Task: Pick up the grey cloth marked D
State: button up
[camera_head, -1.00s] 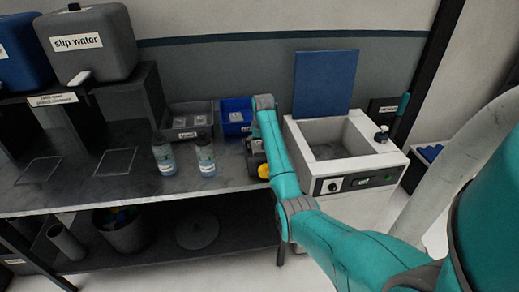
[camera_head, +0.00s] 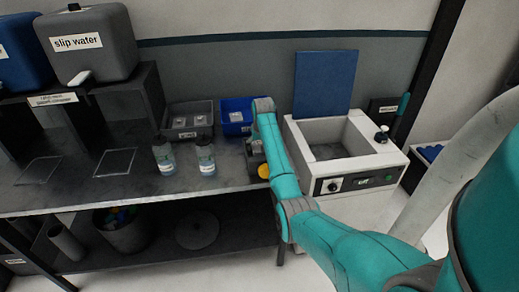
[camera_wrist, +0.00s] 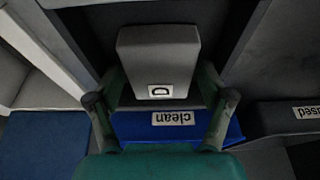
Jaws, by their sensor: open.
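The grey cloth marked D (camera_wrist: 158,60) shows as a thick folded block in the wrist view, its label upside down. It is just beyond the "clean" label of a blue bin (camera_wrist: 205,133). My gripper (camera_wrist: 162,97) is open, one finger to each side of the cloth's near end. I cannot tell whether the fingers touch it. In the head view the blue bin (camera_head: 229,129) stands at the back of the bench, partly behind my arm, with a small labelled item inside. The cloth marked D cannot be made out there.
A grey bin (camera_head: 178,134) with labelled items stands left of the blue bin. Two bottles (camera_head: 163,156) (camera_head: 205,156) stand in front. A white bath with a raised blue lid (camera_head: 325,82) is at right. A bin labelled "used" (camera_wrist: 290,115) shows in the wrist view.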

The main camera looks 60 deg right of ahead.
jog(key=c, duration=0.8)
jog(key=shift+c, duration=0.2)
